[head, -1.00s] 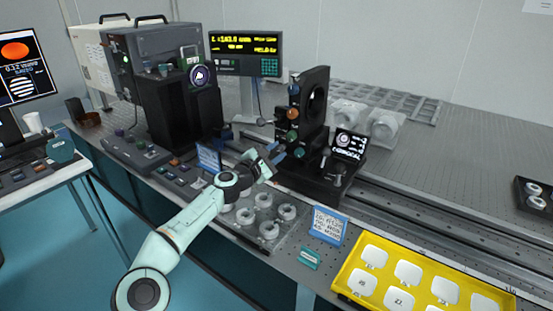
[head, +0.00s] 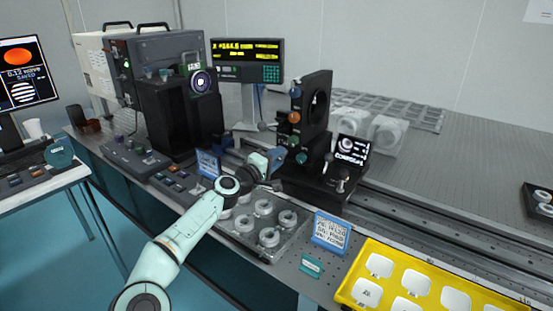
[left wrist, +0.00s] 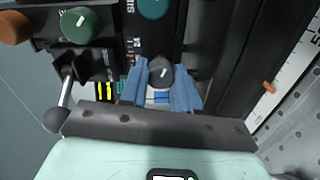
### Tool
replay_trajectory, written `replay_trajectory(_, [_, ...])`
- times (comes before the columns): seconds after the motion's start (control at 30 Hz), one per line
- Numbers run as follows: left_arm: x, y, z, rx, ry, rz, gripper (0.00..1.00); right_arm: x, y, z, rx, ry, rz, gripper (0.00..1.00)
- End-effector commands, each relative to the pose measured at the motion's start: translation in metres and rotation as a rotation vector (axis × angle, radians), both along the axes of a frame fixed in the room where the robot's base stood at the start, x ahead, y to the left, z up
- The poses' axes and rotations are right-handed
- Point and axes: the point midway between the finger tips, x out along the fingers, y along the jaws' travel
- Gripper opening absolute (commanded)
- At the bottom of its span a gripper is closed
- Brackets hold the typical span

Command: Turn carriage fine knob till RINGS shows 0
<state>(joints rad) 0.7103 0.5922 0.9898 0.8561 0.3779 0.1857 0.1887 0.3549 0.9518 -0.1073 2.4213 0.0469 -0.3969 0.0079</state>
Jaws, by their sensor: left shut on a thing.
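My left gripper (head: 277,160) reaches to the near side of the black carriage (head: 318,183). The left wrist view shows its two blue fingers (left wrist: 160,92) shut on a small dark knob (left wrist: 161,73) with a white pointer line, which I take for the carriage fine knob. In the head view the gripper and arm hide this knob. The small screen (head: 351,151) on the carriage shows a ring pattern and white text too small to read surely. The display box (head: 247,60) behind shows yellow digits; I cannot make out a RINGS value. My right gripper is out of view.
Green (left wrist: 78,24) and orange (left wrist: 14,27) knobs and a ball-ended lever (left wrist: 57,119) sit close to my left gripper. A clear tray of rings (head: 266,222) lies under my arm. A yellow tray (head: 352,284) stands at the front right.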

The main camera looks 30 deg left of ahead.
Motion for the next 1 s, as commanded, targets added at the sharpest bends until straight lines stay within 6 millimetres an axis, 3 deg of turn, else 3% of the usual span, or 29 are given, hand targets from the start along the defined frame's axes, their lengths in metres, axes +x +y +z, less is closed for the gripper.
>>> replay_trajectory(0.03, [-0.0011,0.0064,0.0032,0.043,-0.01,0.017,0.01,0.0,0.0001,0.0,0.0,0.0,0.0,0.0])
replay_trajectory(1.0, [-0.0012,0.0082,0.0023,0.911,-0.073,0.02,0.01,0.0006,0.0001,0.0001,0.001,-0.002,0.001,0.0])
